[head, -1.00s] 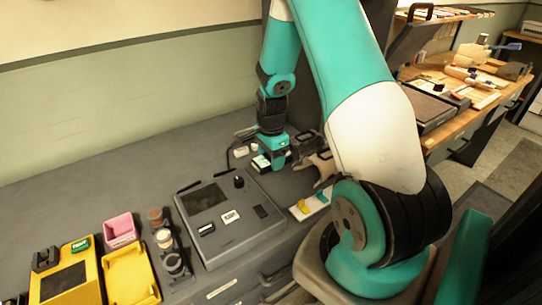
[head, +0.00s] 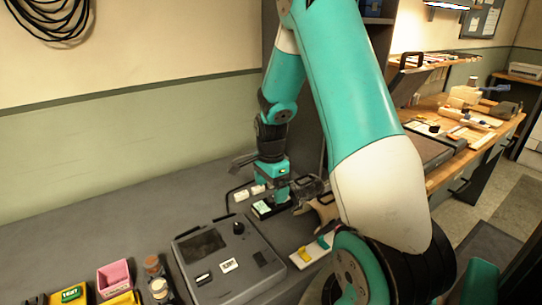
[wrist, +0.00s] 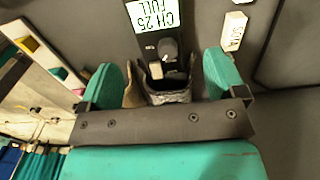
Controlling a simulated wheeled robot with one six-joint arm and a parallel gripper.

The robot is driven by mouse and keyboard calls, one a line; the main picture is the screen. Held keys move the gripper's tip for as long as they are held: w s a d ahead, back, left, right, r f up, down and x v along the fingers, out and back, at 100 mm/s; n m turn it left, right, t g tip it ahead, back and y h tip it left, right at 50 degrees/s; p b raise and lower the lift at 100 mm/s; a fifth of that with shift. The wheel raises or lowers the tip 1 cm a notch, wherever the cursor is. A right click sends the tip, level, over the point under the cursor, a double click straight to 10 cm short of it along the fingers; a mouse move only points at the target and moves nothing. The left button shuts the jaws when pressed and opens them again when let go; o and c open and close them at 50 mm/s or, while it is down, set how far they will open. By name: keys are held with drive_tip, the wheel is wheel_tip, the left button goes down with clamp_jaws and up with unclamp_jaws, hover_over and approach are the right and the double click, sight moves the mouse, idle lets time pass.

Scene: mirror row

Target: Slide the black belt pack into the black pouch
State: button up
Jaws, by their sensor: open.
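The label also shows in the head view (head: 262,208), just left of my gripper (head: 276,201). A dark pocket with a pale grey rim, which looks like the black pouch (wrist: 168,97), is between my two teal fingers, partly hidden by the gripper's crossbar. A small knobbed end of the pack seems to point toward it; I cannot tell whether they touch. My gripper (wrist: 163,85) is open, with a finger on each side of the pouch.
A grey console (head: 220,255) stands on the bench in front of my gripper. A white strip with coloured pieces (head: 312,250) lies to the right.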

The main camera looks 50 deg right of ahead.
wheel_tip(320, 180, up, 12)
idle(0.3)
